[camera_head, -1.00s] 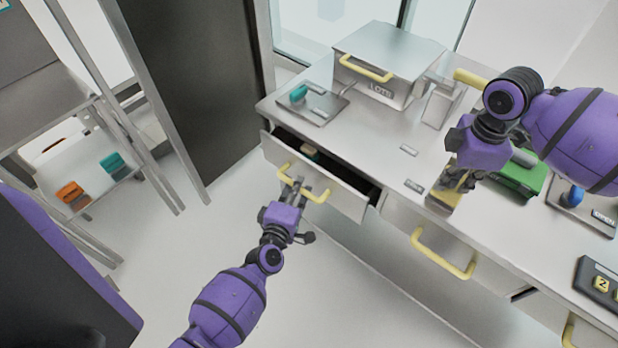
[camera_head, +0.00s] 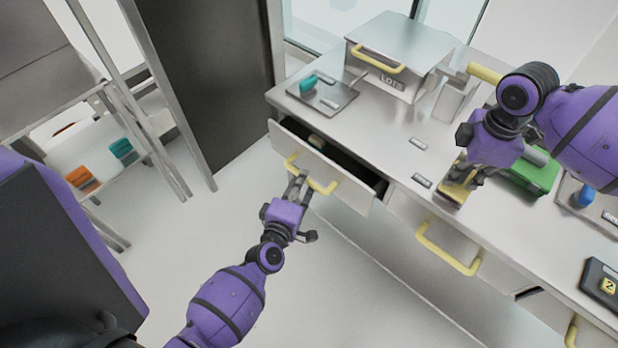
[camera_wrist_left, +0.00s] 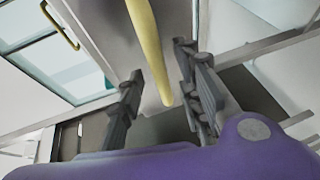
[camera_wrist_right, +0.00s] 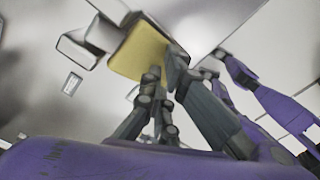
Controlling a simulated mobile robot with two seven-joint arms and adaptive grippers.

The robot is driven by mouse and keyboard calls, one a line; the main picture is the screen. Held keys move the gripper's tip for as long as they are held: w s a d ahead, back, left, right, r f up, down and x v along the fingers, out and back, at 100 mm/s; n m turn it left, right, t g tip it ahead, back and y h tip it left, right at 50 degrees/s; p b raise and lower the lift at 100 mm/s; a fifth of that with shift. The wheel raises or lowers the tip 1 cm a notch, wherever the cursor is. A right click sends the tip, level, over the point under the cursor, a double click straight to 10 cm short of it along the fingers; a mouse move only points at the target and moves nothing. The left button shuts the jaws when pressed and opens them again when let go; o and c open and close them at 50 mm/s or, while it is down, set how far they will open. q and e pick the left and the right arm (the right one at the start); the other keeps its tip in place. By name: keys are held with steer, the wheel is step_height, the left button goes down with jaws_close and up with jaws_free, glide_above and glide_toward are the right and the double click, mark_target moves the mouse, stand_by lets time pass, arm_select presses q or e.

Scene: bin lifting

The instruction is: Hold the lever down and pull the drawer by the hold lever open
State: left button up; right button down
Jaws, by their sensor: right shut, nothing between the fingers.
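The drawer (camera_head: 322,178) at the left end of the counter is partly open, with a dark gap behind its front. Its yellow handle (camera_head: 310,175) also shows in the left wrist view (camera_wrist_left: 150,45). My left gripper (camera_head: 298,185) is at the handle, fingers apart on either side of it, with visible space between. The yellow hold lever (camera_head: 452,193) is on the counter's front edge, above the drawers. My right gripper (camera_head: 468,175) is shut and empty, with its fingertips at the lever, which shows as a yellow pad in the right wrist view (camera_wrist_right: 140,50). Exact contact is hidden.
A lidded metal box (camera_head: 395,55) stands at the back of the counter, beside a plate with a teal knob (camera_head: 310,86). A green case (camera_head: 532,175) lies behind my right gripper. A second drawer handle (camera_head: 448,248) sticks out to the right. The floor before the drawer is clear.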

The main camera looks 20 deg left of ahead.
arm_select(q)
steer(key=s+r, duration=0.1)
steer(key=s, duration=0.8)
steer(key=shift+s+r, duration=0.25)
steer(key=shift+r, duration=0.1)
steer(key=shift+r, duration=0.1)
